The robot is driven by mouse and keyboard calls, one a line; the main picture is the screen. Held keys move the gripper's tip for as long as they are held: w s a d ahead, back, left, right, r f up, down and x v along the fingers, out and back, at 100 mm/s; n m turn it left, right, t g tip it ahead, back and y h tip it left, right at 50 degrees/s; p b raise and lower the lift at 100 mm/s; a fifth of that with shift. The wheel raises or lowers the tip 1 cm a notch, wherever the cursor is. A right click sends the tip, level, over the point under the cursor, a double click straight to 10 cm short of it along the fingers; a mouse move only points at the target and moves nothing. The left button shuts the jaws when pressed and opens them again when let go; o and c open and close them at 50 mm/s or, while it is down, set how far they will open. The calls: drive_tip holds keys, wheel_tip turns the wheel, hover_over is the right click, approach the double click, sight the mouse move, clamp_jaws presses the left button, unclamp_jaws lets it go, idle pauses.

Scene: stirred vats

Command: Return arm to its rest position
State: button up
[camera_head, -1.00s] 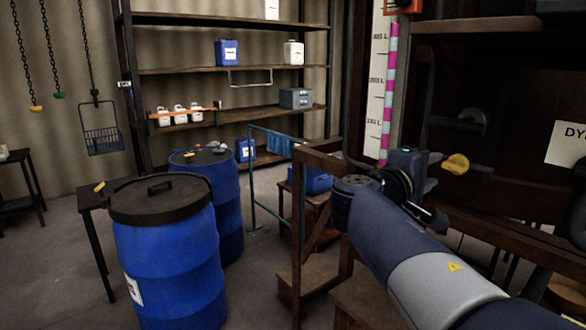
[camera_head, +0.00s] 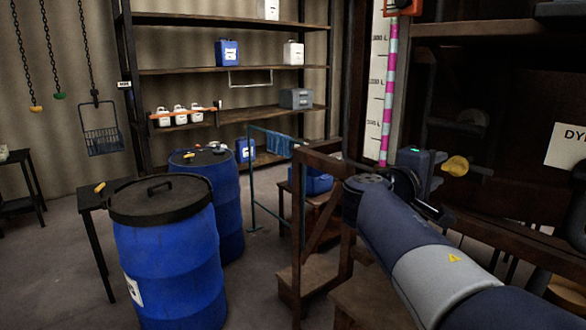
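My arm (camera_head: 435,270), blue and grey, reaches in from the lower right toward the middle of the head view. Its wrist is bent beside the wooden stand, and a dark unit with a small green light is at its end. My gripper (camera_head: 437,214) shows only as a dark part by the wrist. Its fingers cannot be made out clearly, so whether it is open or shut does not show. I see nothing held in it.
A wooden stand with steps (camera_head: 308,276) is close left of the arm. A yellow knob (camera_head: 457,166) and dark timber framing are at right. A striped gauge pole (camera_head: 390,90) rises behind the wrist. Blue drums (camera_head: 170,265) stand at left; floor shows between them and the stand.

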sight(458, 158)
drive_tip(key=shift+x, duration=1.05)
drive_tip(key=shift+r+m, duration=0.2)
drive_tip(key=shift+m, duration=1)
drive_tip(key=m, duration=0.3)
drive_tip(key=shift+s+r+p, duration=0.1)
drive_tip(key=shift+r+p, duration=0.15)
drive_tip(key=shift+p, duration=0.05)
drive_tip(key=m+p, duration=0.4)
drive_tip(key=r+m+p, duration=0.1)
drive_tip(key=m+p, duration=0.2)
drive_tip(key=p, duration=0.1)
drive_tip(key=s+d+m+p, duration=0.1)
drive_tip(key=m+p, duration=0.3)
drive_tip(key=shift+r+m, duration=0.2)
drive_tip(key=shift+m, duration=0.1)
drive_tip(key=shift+p, duration=0.45)
drive_tip(key=shift+s+f+m+p, duration=0.1)
drive_tip(key=shift+f+m+p, duration=0.15)
drive_tip(key=shift+m+p, duration=0.35)
